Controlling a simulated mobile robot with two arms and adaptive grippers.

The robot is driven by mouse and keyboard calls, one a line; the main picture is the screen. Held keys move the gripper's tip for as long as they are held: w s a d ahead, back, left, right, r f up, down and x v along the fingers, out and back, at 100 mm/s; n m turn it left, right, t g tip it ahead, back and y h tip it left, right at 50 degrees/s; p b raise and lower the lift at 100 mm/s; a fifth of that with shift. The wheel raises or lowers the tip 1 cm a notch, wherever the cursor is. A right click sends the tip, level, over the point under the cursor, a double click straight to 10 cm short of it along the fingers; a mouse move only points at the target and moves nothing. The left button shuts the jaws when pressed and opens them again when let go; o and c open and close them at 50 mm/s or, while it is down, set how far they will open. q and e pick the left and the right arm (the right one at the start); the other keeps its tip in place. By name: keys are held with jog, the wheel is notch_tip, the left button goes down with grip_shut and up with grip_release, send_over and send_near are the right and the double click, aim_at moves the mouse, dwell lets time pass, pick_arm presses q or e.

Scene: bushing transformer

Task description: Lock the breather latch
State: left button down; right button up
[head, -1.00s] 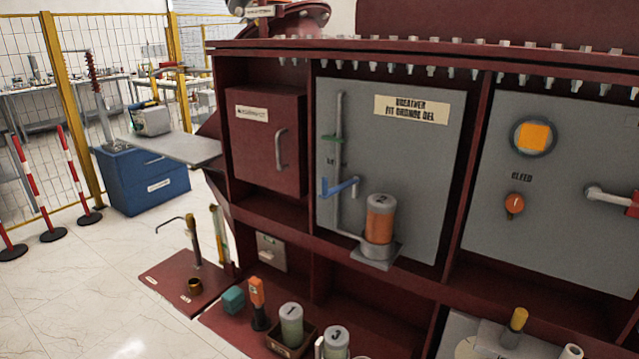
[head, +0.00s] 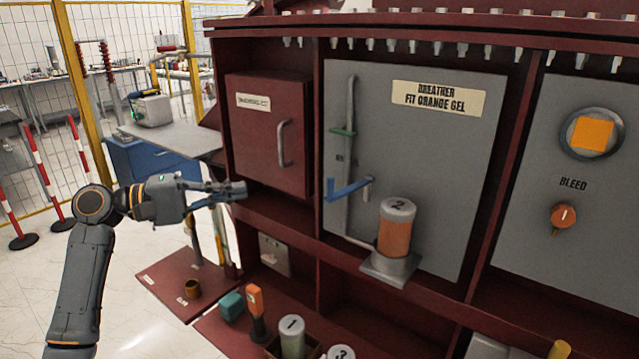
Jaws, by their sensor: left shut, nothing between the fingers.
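The breather panel (head: 450,150) is a grey plate with a label reading "BREATHER FIT ORANGE GEL". A green handle (head: 342,132) sits higher on the pipe. An orange-filled canister marked 2 (head: 396,228) stands upright on a grey bracket (head: 391,268) right of and below the lever. My left gripper (head: 241,190) is shut and empty, left of the lever and apart from it, in front of the red cabinet's lower edge. My right gripper is out of view.
A red cabinet door (head: 268,135) with a handle is left of the panel. An orange knob (head: 563,217) marked BLEED is at the right. Below are canister 1 (head: 292,338), canister 3 (head: 341,353) and a teal block (head: 231,306). Striped posts stand at the left.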

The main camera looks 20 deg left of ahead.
pick_arm(q)
jog(key=shift+s+d+r+m, duration=0.2)
jog(key=shift+s+r+m, duration=0.1)
jog(key=shift+s+r, duration=0.4)
jog(key=shift+w+r, duration=0.1)
jog(key=shift+w, duration=0.05)
jog(key=w+d+p, duration=0.4)
jog(key=d+p, duration=0.1)
jog(key=d, duration=0.7)
jog(key=shift+d+p, duration=0.25)
jog(key=shift+p, duration=0.15)
jog(key=shift+w, duration=0.15)
